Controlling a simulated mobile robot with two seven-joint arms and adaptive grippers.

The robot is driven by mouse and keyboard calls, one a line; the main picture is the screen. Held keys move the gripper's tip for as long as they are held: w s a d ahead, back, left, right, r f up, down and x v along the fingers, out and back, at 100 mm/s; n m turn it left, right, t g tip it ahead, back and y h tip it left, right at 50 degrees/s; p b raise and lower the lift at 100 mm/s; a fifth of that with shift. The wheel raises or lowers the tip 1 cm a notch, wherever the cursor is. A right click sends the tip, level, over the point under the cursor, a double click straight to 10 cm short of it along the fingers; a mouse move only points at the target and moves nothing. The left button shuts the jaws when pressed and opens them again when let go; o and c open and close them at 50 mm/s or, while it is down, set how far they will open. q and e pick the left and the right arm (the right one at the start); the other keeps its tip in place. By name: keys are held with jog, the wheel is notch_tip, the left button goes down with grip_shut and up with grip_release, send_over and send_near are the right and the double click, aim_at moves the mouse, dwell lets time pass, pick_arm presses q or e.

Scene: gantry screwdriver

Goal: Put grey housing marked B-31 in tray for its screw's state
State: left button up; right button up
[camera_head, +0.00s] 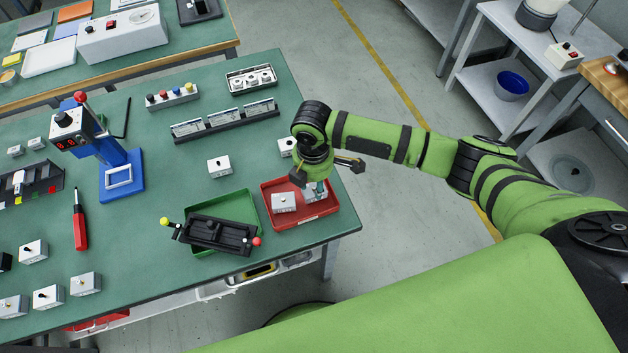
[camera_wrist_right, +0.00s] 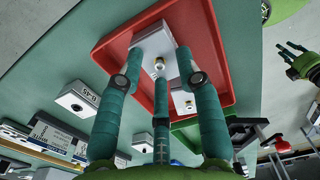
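My right gripper (camera_head: 318,186) is over the red tray (camera_head: 270,222). Its teal fingers reach down on both sides of a grey housing (camera_wrist_right: 152,42) with a screw in its top, and appear closed on it. The housing is in or just above the tray's far right part; its marking is not readable. A second grey housing (camera_head: 283,203) lies in the red tray, left of the gripper. The green tray (camera_head: 245,198) stands to the left, partly covered by a black fixture (camera_head: 215,233). My left gripper (camera_wrist_right: 292,62) shows in the right wrist view with its fingers apart, empty.
Loose housings stand on the table, one (camera_head: 219,166) behind the green tray and one (camera_head: 287,147) beside my right wrist. A blue stand (camera_head: 122,178), a red screwdriver (camera_head: 80,220) and several more housings are on the left. The table's right edge is close to the red tray.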

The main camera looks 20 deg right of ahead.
aim_at(313, 188)
notch_tip(313, 188, up, 12)
dwell(0.6)
